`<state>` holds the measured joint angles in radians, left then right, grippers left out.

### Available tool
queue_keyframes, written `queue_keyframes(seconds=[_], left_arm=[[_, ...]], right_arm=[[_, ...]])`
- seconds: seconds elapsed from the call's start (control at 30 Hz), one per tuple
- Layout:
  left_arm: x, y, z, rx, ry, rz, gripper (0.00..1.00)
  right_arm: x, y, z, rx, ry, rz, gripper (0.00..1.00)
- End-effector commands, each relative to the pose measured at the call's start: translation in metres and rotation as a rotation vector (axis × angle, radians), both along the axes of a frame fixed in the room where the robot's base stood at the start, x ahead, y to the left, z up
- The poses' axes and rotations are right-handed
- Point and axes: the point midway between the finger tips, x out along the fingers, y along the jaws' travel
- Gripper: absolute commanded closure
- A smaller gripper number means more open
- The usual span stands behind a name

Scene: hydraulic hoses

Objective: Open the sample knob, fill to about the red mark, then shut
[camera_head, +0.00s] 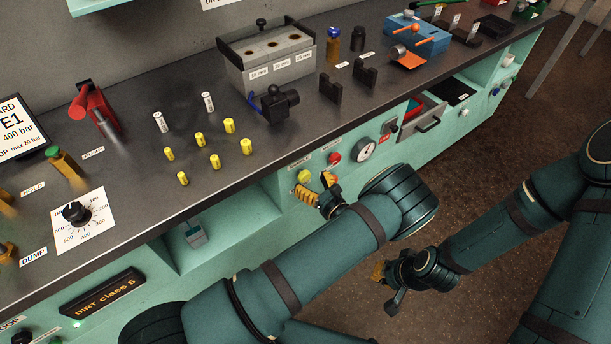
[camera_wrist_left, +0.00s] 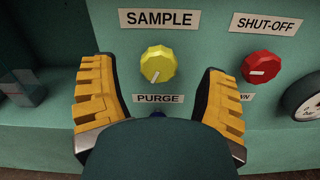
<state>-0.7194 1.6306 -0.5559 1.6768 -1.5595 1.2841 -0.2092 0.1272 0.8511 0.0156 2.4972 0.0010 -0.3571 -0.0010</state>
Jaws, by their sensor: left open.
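The yellow sample knob (camera_wrist_left: 158,65) is on the green panel under the SAMPLE label, its pale pointer mark aimed downward and slightly left. In the head view the sample knob (camera_head: 304,176) is just above my left gripper (camera_head: 318,190). My left gripper (camera_wrist_left: 158,98) is open, with one orange-padded finger on each side of the knob's line and nothing between them. I cannot tell how far it is from the knob. My right gripper (camera_head: 386,277) hangs low over the floor, away from the panel; its fingers are too unclear to read. No red fill mark can be made out.
A red shut-off knob (camera_wrist_left: 262,68) and a gauge (camera_head: 363,149) are right of the sample knob. A PURGE label (camera_wrist_left: 158,99) is below it. A small grey container (camera_head: 195,236) is in the recess at left. The counter (camera_head: 270,150) overhangs above.

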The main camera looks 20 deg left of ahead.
Motion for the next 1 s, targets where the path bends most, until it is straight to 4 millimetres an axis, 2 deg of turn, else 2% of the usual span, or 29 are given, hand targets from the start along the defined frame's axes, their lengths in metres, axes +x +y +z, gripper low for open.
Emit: queue_keyframes(seconds=[0.2, 0.37, 0.87, 1.0], left_arm=[[-0.018, -0.023, 0.000, 0.001, 0.000, 0.000, 0.26], [-0.024, -0.029, 0.000, 0.001, 0.001, 0.001, 0.26], [-0.024, -0.028, 0.000, -0.001, 0.002, 0.004, 0.26], [-0.037, -0.011, -0.011, -0.067, 0.041, 0.081, 0.26]], right_arm=[[0.000, 0.000, 0.000, 0.000, 0.000, 0.000, 1.00], [0.000, 0.000, 0.000, 0.000, 0.000, 0.000, 1.00], [0.000, 0.000, 0.000, 0.000, 0.000, 0.000, 1.00], [0.000, 0.000, 0.000, 0.000, 0.000, 0.000, 1.00]])
